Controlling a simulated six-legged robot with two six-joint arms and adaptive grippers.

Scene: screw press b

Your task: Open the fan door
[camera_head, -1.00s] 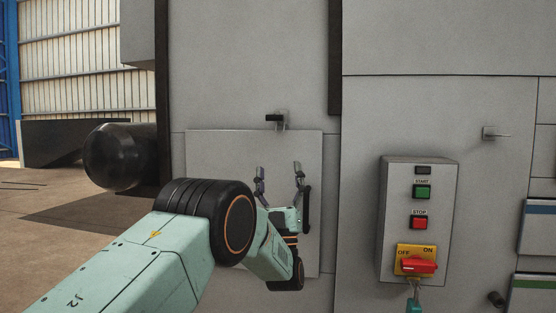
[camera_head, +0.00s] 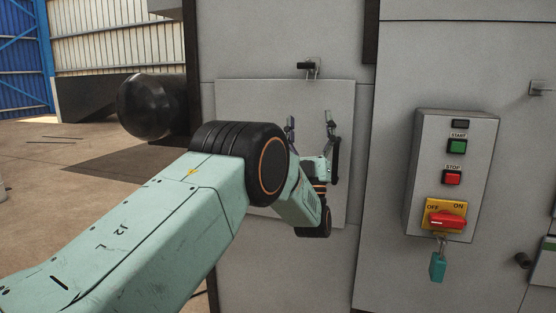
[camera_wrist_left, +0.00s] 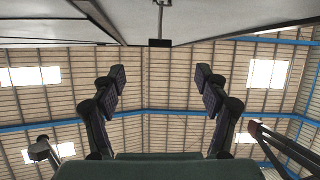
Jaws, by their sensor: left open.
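The fan door looks to be the square grey panel (camera_head: 240,100) on the machine's front, lying flat against it. A small black latch handle (camera_head: 306,66) sits on a bracket just above the panel's top edge. My left gripper (camera_head: 310,120) is open and empty in front of the panel, below the latch, with its fingers pointing up. In the left wrist view the open fingers (camera_wrist_left: 160,85) stand apart with nothing between them, and the dark latch (camera_wrist_left: 159,43) shows beyond them near the top centre. My right gripper is in neither view.
To the right is a control box (camera_head: 416,170) with a green START button, a red STOP button, a red rotary switch (camera_head: 446,221) and a hanging teal key tag (camera_head: 437,267). A metal handle (camera_head: 541,89) is at the far right. A dark cylinder (camera_head: 150,106) stands out at left.

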